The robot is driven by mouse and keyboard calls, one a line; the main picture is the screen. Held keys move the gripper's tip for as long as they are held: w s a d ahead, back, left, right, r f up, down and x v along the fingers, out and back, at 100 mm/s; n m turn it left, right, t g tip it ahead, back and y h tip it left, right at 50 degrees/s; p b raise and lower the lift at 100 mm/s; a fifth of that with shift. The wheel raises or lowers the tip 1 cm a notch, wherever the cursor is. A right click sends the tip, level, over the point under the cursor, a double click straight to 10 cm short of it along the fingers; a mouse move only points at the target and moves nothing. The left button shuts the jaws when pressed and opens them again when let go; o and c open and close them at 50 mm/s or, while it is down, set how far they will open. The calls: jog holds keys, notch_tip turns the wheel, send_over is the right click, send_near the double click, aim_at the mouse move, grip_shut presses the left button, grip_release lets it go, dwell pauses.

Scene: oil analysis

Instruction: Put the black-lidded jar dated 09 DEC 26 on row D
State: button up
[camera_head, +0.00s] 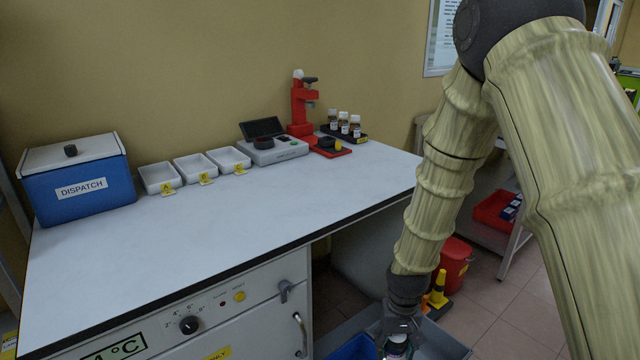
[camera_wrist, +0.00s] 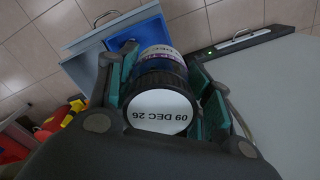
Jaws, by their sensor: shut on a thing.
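The black-lidded jar (camera_wrist: 160,104) is between the fingers of my gripper (camera_wrist: 160,110), which is shut on it. Its lid label reads 09 DEC 26, upside down in the wrist view. In the head view my gripper (camera_head: 400,325) is low at the bottom, in front of the bench, and the jar (camera_head: 397,348) shows only in part at the frame's edge. Row D is not identifiable in either view.
A grey tray or drawer with a blue bin (camera_head: 352,348) lies below my gripper. The white bench (camera_head: 220,220) holds a blue DISPATCH box (camera_head: 82,185), three white trays lettered on yellow tags (camera_head: 207,179), a red instrument (camera_head: 302,105) and several small bottles (camera_head: 344,122). The bench's front middle is clear.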

aim_at(398, 340)
jog(key=r+p, duration=0.3)
jog(key=p, duration=0.1)
jog(key=s+r+p, duration=0.1)
jog(key=r+p, duration=0.2)
jog(key=p, duration=0.1)
jog(key=r+p, duration=0.2)
jog(key=p, duration=0.3)
jog(key=shift+s+r, duration=0.3)
jog(key=shift+r, duration=0.1)
jog(key=shift+r+p, duration=0.15)
jog(key=shift+p, duration=0.15)
jog(key=shift+s+d, duration=0.1)
jog(key=shift+d, duration=0.05)
